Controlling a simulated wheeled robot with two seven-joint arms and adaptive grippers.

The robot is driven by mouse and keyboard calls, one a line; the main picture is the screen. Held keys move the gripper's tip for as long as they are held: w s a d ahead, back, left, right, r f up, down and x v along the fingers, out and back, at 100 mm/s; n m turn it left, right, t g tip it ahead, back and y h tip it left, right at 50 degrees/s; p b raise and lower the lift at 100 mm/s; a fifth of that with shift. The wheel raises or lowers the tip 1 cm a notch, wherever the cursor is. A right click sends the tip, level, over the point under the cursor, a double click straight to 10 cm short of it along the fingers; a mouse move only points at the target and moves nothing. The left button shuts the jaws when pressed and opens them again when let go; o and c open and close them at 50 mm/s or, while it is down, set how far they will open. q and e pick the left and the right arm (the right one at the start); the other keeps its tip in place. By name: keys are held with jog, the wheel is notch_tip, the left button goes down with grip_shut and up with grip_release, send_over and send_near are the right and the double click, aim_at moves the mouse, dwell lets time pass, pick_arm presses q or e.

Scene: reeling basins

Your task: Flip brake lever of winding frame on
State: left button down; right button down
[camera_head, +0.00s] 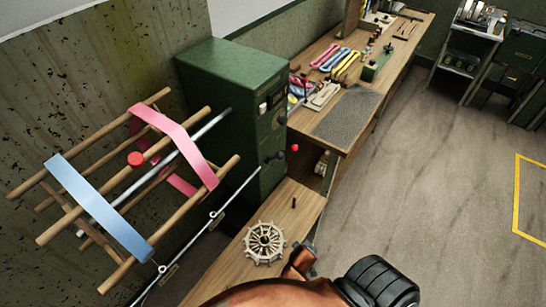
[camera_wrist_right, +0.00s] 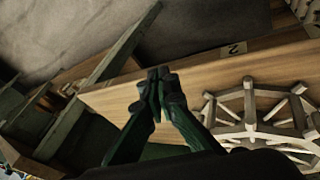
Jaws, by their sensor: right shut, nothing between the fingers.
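The winding frame (camera_head: 150,205) stands at the left in the head view, with long wooden bars, a pink band and a blue band. A red knob (camera_head: 135,159) shows among its bars. Another red ball knob (camera_head: 295,147) is on the right side of the green cabinet (camera_head: 232,100), with dark knobs near it. I cannot tell which is the brake lever. My right gripper (camera_wrist_right: 158,85) is shut and empty in the wrist view, above the wooden bench and beside a spoked wheel (camera_wrist_right: 255,115). Its fingertips cannot be made out in the head view. My left gripper is out of view.
The spoked wheel (camera_head: 264,243) lies on the low bench (camera_head: 225,285), near a small dark peg (camera_head: 294,203). A thin metal rod (camera_head: 213,220) runs beside the winding frame. A workbench with tools and a grey mat (camera_head: 347,113) is behind. The floor (camera_head: 430,160) at right is clear.

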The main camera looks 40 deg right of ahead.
jog(key=w+d+r+t+h+p, duration=0.15)
jog(key=w+d+r+h, duration=0.35)
jog(key=r, duration=0.5)
jog(key=w+a+r+n+t+h+p, duration=0.1)
jog(key=w+r+t+h, duration=0.1)
jog(key=w+r, duration=0.4)
jog(key=w+a+r+n+t+h, duration=0.15)
jog(key=w+r, duration=0.25)
jog(key=r, duration=0.5)
jog(key=n+t+h, duration=0.2)
jog(key=t, duration=0.3)
send_near(274, 158)
notch_tip(274, 158, up, 4)
jog(key=s+a, duration=0.1)
jog(key=a, duration=0.1)
jog(key=shift+s+y+p, duration=0.2)
jog(key=shift+y+p, duration=0.05)
jog(key=shift+p, duration=0.15)
jog(key=p+x, duration=0.2)
jog(key=x, duration=0.7)
jog(key=shift+w+d+p, duration=0.2)
jog(key=shift+d+p, duration=0.2)
